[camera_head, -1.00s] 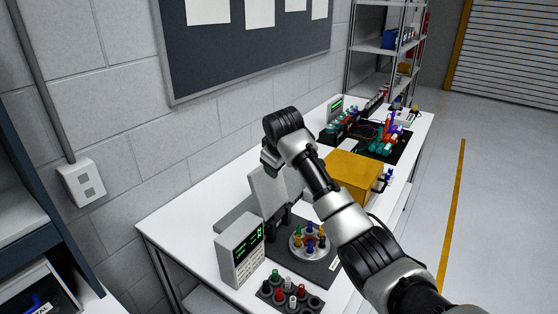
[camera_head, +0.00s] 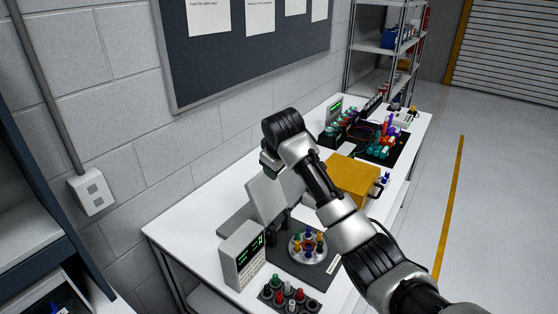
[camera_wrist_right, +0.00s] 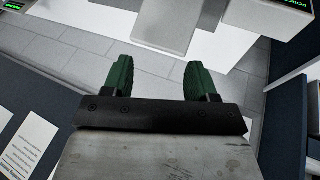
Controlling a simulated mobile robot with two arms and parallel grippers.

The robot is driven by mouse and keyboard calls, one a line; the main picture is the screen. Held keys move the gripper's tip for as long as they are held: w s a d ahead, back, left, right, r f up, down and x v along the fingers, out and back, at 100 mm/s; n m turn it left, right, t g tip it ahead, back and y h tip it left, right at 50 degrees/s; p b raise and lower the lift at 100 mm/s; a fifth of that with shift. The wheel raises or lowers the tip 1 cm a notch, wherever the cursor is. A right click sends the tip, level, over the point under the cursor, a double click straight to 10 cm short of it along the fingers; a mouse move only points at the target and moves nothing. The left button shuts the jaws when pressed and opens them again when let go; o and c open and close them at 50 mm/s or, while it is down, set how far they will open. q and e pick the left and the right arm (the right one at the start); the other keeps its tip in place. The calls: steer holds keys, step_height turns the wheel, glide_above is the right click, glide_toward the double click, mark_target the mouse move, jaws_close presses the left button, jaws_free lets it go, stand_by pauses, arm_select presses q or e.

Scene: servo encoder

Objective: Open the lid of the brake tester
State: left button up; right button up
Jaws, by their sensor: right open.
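The brake tester appears to be the unit with a grey display box (camera_head: 242,256) with green figures, on the near part of the bench. Its pale grey lid panel (camera_head: 266,200) stands raised and tilted, leaning toward the wall, beside a dark base (camera_head: 318,270) with a round disc of coloured pegs. My right arm reaches over from the right. My right gripper (camera_wrist_right: 158,66) shows two green fingers apart, with nothing between them. A pale grey panel, probably the lid, is beyond the fingers in the wrist view (camera_wrist_right: 165,30). In the head view the fingers are mostly hidden. My left gripper is out of view.
A yellow box (camera_head: 352,178) with a dark handle stands farther along the bench. A holder (camera_head: 288,297) with red, green and white pegs is at the near edge. Wired equipment (camera_head: 376,138) is at the far end. A block wall runs behind the bench.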

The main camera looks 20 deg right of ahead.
steer(key=shift+p+v, duration=1.05)
steer(key=shift+v, duration=0.85)
steer(key=shift+w, duration=0.1)
